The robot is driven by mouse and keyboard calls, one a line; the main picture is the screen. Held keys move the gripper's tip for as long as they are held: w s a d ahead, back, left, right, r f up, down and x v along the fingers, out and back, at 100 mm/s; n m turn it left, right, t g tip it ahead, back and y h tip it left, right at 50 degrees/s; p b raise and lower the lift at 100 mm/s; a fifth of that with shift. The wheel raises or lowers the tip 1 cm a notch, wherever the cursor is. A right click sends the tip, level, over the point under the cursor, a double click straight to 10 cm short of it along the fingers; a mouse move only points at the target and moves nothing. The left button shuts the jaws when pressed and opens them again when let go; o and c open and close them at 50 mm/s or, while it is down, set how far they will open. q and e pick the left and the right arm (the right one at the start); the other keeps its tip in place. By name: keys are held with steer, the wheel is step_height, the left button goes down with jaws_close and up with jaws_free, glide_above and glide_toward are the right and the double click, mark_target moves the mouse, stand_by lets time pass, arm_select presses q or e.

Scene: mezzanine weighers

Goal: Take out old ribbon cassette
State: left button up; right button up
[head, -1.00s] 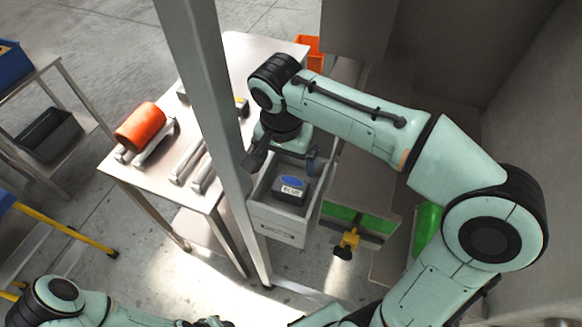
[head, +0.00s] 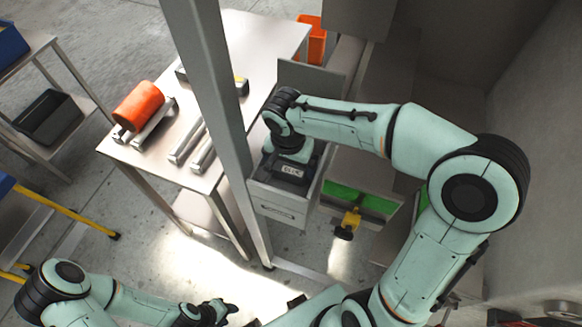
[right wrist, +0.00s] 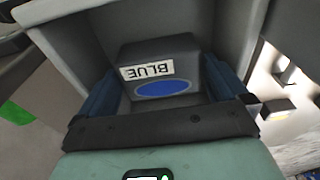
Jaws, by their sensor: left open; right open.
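The old ribbon cassette (head: 291,173) is a dark grey block with a white "BLUE" label, lying in an open grey drawer (head: 277,209). In the right wrist view, the cassette (right wrist: 158,55) also shows a blue oval. My right gripper (right wrist: 160,88) is open, with one blue finger on either side of the cassette. I cannot tell whether the fingers touch it. In the head view, my right wrist hides part of the cassette and of the drawer's inside. My left gripper (head: 224,309) is open and empty at the bottom of the head view, away from the drawer.
A grey upright post (head: 208,90) stands just left of the drawer. Beyond it, a steel table (head: 228,38) holds an orange roll (head: 138,105) and metal bars. A yellow-and-black knob (head: 348,222) sits by a green panel right of the drawer. A grey wall is at right.

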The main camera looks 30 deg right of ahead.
steer(key=shift+f, duration=0.55)
steer(key=c, duration=0.7)
steer(key=shift+r, duration=0.1)
